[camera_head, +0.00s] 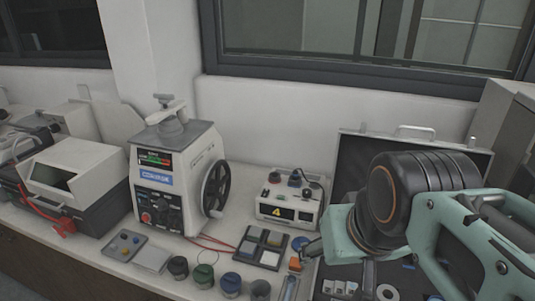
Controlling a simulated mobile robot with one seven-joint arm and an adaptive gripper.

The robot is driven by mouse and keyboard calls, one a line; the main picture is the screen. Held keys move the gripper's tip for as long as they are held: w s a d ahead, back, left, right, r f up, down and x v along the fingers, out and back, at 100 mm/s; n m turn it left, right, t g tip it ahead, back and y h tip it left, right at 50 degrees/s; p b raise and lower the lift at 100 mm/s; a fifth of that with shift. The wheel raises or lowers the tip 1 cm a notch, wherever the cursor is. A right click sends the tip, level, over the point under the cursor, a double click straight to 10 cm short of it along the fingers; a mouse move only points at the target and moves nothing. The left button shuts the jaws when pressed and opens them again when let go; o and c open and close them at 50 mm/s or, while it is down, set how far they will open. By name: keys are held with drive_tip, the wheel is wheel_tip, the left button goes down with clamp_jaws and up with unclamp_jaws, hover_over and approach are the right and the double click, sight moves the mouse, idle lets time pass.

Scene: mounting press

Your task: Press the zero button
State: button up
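The mounting press (178,165) stands left of centre, a pale machine with a small lit display (155,158), a blue label and a dark control panel (157,208) with a red knob. A large handwheel (216,188) is on its right side. A smaller white box (287,205) with a dark front and a yellow mark stands to its right. No button can be read as zero at this size.
A tray of square pads (261,246) and several round pots (230,284) lie along the front. A small tray (125,245) is in front of the press. An open case (350,160) is behind my arm. A dark-and-white machine (75,185) stands left.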

drive_tip(key=shift+c, duration=0.2)
clamp_jaws()
idle(0.3)
idle(1.3)
